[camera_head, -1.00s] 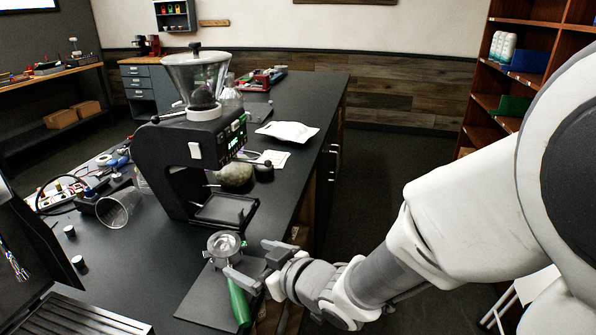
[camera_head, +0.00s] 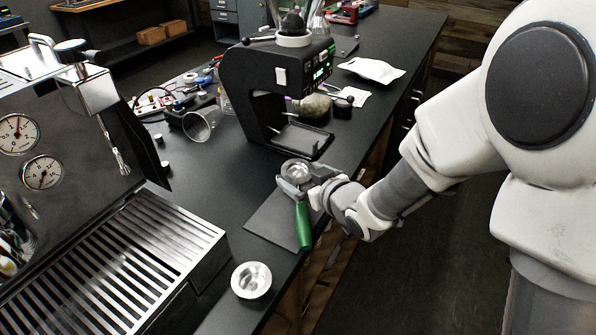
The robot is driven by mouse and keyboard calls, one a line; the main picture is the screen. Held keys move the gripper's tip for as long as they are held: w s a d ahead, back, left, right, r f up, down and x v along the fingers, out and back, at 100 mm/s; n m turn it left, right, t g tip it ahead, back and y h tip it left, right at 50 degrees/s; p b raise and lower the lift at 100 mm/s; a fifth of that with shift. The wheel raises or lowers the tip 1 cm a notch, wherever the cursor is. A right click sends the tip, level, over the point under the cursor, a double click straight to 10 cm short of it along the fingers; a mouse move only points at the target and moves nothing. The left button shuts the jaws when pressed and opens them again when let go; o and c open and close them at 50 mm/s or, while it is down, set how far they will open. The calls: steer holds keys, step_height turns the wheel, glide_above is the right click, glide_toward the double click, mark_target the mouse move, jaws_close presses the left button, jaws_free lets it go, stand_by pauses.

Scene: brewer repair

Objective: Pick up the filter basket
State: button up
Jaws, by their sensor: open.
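A round silver metal cup (camera_head: 251,280), which looks like a filter basket, lies on the dark counter near its front edge. A portafilter with a green handle (camera_head: 304,226) lies farther back on a dark mat (camera_head: 270,224). A shiny metal basket or bowl (camera_head: 297,170) shows in its round head. My gripper (camera_head: 303,183) is open at the portafilter head, with fingers close to its sides. I cannot tell whether they touch it. The gripper is well apart from the loose silver cup. My wrist and fingers partly hide the portafilter's neck.
An espresso machine with gauges and a slatted drip tray (camera_head: 125,262) stands at the left. A black grinder (camera_head: 262,90) stands behind the mat. A clear cup (camera_head: 201,123) lies on its side. A white packet (camera_head: 372,70) lies at the back right.

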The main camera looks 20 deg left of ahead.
steer(key=c, duration=1.2)
steer(key=shift+r, duration=0.15)
